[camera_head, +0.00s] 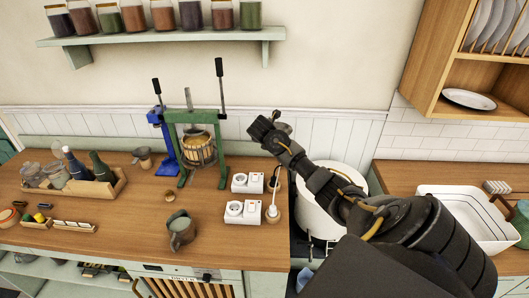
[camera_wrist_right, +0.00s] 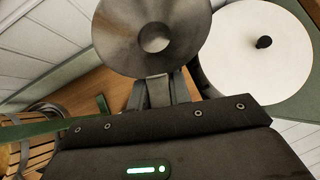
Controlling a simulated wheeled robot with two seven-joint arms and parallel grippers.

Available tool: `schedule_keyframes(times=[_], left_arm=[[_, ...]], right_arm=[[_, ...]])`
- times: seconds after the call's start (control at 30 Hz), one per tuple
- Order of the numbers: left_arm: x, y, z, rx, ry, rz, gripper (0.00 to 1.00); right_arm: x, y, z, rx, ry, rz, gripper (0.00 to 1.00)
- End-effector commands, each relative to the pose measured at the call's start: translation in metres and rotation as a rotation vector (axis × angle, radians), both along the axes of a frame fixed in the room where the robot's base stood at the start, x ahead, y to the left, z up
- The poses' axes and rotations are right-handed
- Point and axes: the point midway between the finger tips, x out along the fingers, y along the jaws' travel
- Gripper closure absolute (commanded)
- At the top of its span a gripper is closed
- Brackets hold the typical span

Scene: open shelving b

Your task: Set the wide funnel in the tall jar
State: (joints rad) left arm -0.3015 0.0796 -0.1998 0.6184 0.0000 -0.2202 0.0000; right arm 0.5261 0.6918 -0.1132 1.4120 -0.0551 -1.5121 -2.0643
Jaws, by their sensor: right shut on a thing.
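My right gripper (camera_wrist_right: 158,90) is shut on the wide funnel (camera_wrist_right: 185,45), a grey metal cone with a round hole in its middle. The funnel's broad mouth faces the wrist camera. In the head view my right gripper (camera_head: 262,128) is held up above the counter, near the back wall; the funnel is mostly hidden there. Glass jars (camera_head: 31,174) stand in a wooden crate at the left of the counter, beside dark bottles. I cannot tell which one is the tall jar. My left gripper is out of view.
A green press with a wooden tub (camera_head: 200,153) stands left of my right gripper. A large white lidded pot (camera_head: 312,210) is below my forearm; its lid (camera_wrist_right: 255,60) shows in the wrist view. A grey jug (camera_head: 180,232) and white socket boxes (camera_head: 243,212) stand on the counter (camera_head: 130,220).

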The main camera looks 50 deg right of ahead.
Motion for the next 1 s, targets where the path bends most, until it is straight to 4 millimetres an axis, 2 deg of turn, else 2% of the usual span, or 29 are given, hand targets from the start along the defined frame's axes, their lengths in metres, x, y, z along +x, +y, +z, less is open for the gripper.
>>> schedule_keyframes(times=[0.13, 0.37, 0.47, 0.57, 0.6, 0.67, 0.7, 0.8, 0.9, 1.0], left_arm=[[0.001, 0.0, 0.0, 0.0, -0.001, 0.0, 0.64], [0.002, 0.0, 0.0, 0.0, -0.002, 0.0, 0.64], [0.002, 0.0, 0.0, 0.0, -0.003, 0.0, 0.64], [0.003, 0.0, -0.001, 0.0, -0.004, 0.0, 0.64], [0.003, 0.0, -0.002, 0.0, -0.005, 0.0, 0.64], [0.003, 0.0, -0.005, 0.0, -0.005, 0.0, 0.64], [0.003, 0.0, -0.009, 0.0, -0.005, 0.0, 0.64], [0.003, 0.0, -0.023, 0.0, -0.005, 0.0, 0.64], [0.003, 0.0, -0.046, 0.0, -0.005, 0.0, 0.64], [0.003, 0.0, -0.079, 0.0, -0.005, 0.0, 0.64]], right_arm=[[-0.002, 0.025, 0.005, 0.001, -0.003, 0.034, 1.0], [-0.001, 0.104, 0.005, 0.002, -0.004, 0.23, 1.0], [-0.004, 0.149, 0.004, 0.003, -0.004, 0.347, 1.0], [-0.012, 0.203, 0.002, 0.003, -0.006, 0.493, 1.0], [-0.018, 0.227, 0.0, 0.004, -0.005, 0.556, 1.0], [-0.03, 0.263, -0.004, 0.003, -0.004, 0.653, 1.0], [-0.039, 0.284, -0.009, 0.003, -0.002, 0.713, 1.0], [-0.066, 0.333, -0.026, 0.0, -0.002, 0.855, 1.0], [-0.094, 0.37, -0.054, -0.002, 0.0, 0.971, 1.0], [-0.119, 0.394, -0.09, -0.003, 0.0, 1.051, 1.0]])
